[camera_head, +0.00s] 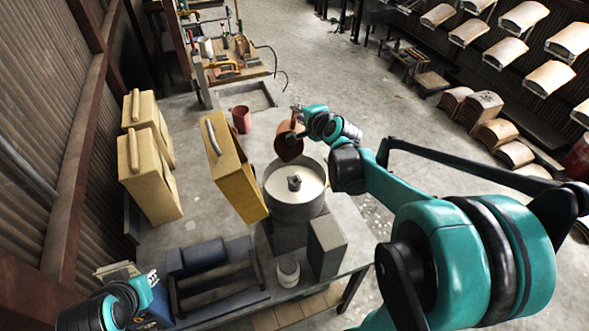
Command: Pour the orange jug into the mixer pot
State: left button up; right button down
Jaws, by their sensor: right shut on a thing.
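The orange-brown jug (288,143) is held above the far rim of the mixer pot, tilted with its lip toward the pot. My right gripper (299,117) is shut on the jug at its upper right side, and its fingers are partly hidden. The mixer pot (293,212) is a round grey vessel with pale contents and a dark hub in the middle. No stream from the jug can be made out. My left gripper (148,284) is low at the left, near a dark rack, far from the pot; its fingers are too unclear to read.
A yellow case (237,178) leans close left of the pot, and a reddish jug (241,119) stands behind it. A grey block (326,246) and a small white cup (288,272) stand in front. Tan cases (150,175) stand at left. Open floor lies behind.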

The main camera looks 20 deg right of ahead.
jog(key=shift+f, duration=0.1)
jog(key=shift+w, duration=0.1)
jog(key=w+g+p, duration=0.1)
jog(key=w+d+m+g+p, duration=0.1)
jog(key=g+p, duration=0.1)
jog(key=shift+w+d+r+y, duration=0.1)
jog(key=shift+w+r+y, duration=0.1)
jog(key=shift+y, duration=0.2)
jog(key=shift+w+d+f+g+p, duration=0.15)
jog(key=shift+w+f+g+p, duration=0.1)
jog(key=shift+g+p, duration=0.3)
jog(key=shift+w+f+g+y, duration=0.1)
jog(key=shift+f+g+y, duration=0.1)
jog(key=shift+g+y, duration=0.15)
